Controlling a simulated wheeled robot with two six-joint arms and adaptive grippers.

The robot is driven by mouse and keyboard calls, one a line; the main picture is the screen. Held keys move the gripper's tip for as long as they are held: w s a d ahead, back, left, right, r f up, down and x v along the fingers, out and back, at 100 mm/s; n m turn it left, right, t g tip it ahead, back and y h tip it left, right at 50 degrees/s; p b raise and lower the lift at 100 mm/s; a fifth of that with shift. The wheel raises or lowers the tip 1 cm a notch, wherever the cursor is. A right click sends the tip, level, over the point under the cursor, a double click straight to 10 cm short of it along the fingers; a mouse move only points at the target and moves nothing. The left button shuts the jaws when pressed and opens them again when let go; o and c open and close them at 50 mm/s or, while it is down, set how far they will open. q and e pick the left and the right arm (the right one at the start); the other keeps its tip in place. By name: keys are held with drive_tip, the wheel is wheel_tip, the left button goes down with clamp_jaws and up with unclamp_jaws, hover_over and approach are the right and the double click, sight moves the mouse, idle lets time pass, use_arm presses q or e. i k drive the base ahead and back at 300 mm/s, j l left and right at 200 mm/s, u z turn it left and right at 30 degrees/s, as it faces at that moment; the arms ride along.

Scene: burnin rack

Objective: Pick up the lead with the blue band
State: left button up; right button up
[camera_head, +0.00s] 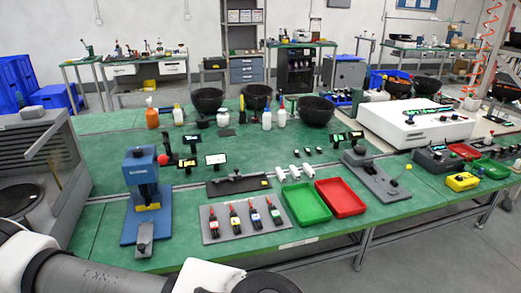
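Several dark leads with coloured bands lie side by side on a grey board (222,235) near the front edge of the green table. The bands are very small in this view. The lead with the blue band (254,215) appears to be the one right of the middle, but its colour is hard to make out. Nothing is holding the leads. Part of my own arm crosses the bottom left, in front of the table.
A blue press (140,171) stands left of the board. A green tray (305,204) and a red tray (340,197) lie to its right. A dark fixture (238,185) lies behind it. Bottles and black bowls stand farther back. The green table left of centre is mostly clear.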

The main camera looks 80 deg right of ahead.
sight(256, 219)
drive_tip(key=z, duration=2.55)
